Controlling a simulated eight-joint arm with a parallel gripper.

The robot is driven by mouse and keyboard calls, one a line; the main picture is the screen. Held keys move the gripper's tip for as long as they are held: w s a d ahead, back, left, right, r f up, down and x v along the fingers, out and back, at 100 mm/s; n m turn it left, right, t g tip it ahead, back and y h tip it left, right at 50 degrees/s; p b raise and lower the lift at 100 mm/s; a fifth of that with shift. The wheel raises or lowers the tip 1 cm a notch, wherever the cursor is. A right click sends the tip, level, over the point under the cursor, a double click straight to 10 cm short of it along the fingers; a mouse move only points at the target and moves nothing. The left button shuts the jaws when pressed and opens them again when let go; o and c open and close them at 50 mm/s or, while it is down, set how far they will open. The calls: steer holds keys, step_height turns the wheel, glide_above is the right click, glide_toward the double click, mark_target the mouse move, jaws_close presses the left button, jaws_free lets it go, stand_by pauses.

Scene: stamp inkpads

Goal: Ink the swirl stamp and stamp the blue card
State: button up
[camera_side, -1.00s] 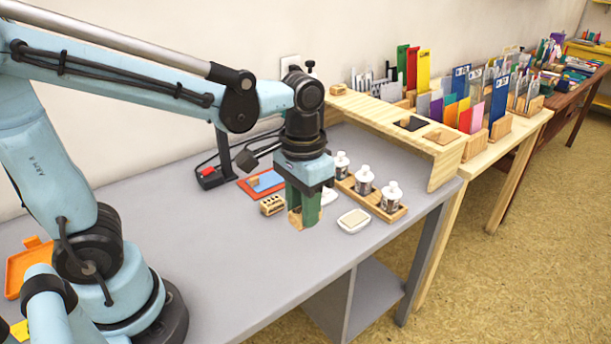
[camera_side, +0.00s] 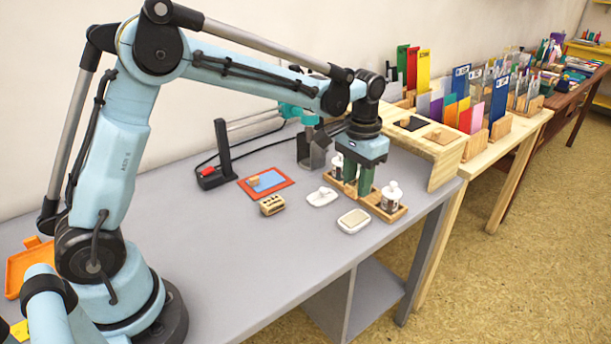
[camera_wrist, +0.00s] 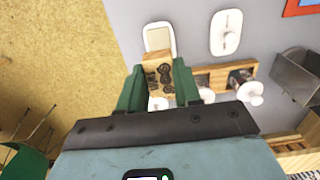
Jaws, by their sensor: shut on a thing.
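My gripper (camera_side: 358,180) is shut on a wooden stamp block (camera_wrist: 158,64), which shows dark swirl marks between the green fingers (camera_wrist: 158,92) in the wrist view. In the side view the fingers are over the bottle tray and the stamp is hard to make out. A blue card (camera_side: 269,181) lies in a red frame (camera_side: 284,189), with a small wooden piece (camera_side: 254,181) at its left. The beige inkpad (camera_side: 353,219) lies open in a white case near the table's front; it shows in the wrist view too (camera_wrist: 160,37). A white knobbed lid (camera_side: 322,197) lies beside it.
White-capped bottles (camera_side: 391,196) stand in a wooden tray (camera_side: 398,213) below my gripper. A grey bin (camera_side: 312,152) stands behind, and a wooden shelf (camera_side: 450,160) at right.

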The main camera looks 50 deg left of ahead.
glide_above(353, 219)
steer(key=shift+f, duration=2.9)
steer(key=shift+f, duration=0.6)
steer(key=shift+r, duration=3.55)
steer(key=shift+a, duration=0.1)
steer(key=s+a+f+n, duration=0.1)
steer(key=s+a+n, duration=0.3)
steer(key=a, duration=0.9)
steer(key=s+a+n, duration=0.2)
steer(key=a+n, duration=0.3)
steer(key=a, duration=0.7)
steer(key=shift+w+f, duration=0.15)
steer(key=shift+f, duration=2.65)
steer(key=shift+f, duration=0.3)
